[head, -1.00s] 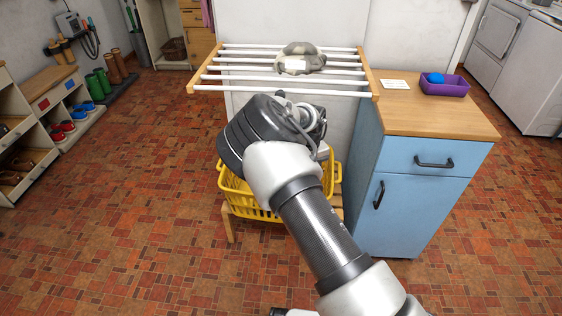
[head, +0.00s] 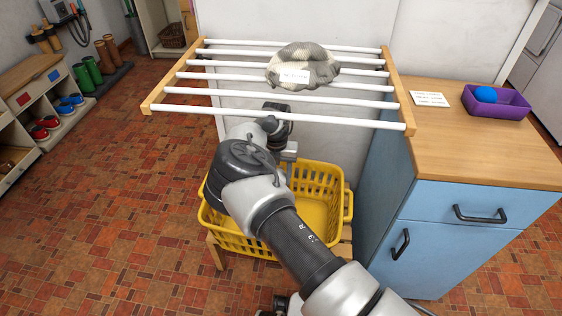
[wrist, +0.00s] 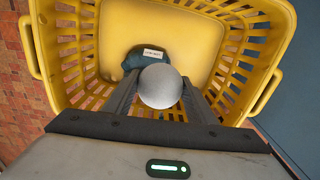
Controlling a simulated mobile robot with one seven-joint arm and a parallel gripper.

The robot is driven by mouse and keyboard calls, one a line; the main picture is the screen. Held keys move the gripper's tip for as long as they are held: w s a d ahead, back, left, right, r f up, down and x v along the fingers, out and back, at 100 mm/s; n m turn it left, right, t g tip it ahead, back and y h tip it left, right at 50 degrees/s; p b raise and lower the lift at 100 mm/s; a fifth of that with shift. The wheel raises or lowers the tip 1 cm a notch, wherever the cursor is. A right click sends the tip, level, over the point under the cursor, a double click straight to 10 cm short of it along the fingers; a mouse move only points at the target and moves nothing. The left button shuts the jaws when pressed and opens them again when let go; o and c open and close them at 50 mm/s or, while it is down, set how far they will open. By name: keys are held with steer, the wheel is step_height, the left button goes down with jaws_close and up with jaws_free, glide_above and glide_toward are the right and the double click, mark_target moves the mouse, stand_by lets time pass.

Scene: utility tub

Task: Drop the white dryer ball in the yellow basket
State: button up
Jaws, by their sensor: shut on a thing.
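The white dryer ball (wrist: 160,86) is between my gripper's (wrist: 160,95) two fingers in the wrist view, and the gripper is shut on it. The yellow basket (wrist: 122,50) lies beyond the ball in that view, its floor and slatted walls around the ball and fingers. In the head view the yellow basket (head: 318,180) stands on a low wooden stand below the drying rack, and my arm covers part of it. The ball and fingertips are hidden there. How high the ball is above the basket floor is hard to tell.
A dark teal item with a white label (wrist: 145,57) lies in the basket. The drying rack (head: 225,78) holds a grey-white bundle (head: 302,66) above. A blue cabinet (head: 455,225) stands right of the basket, bearing a purple tray (head: 505,104) with a blue ball (head: 486,94).

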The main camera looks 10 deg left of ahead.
steer(key=shift+w+f, duration=0.1)
steer(key=shift+w, duration=0.25)
steer(key=shift+f+b, duration=1.15)
steer(key=shift+f, duration=1.75)
steer(key=o, duration=1.1)
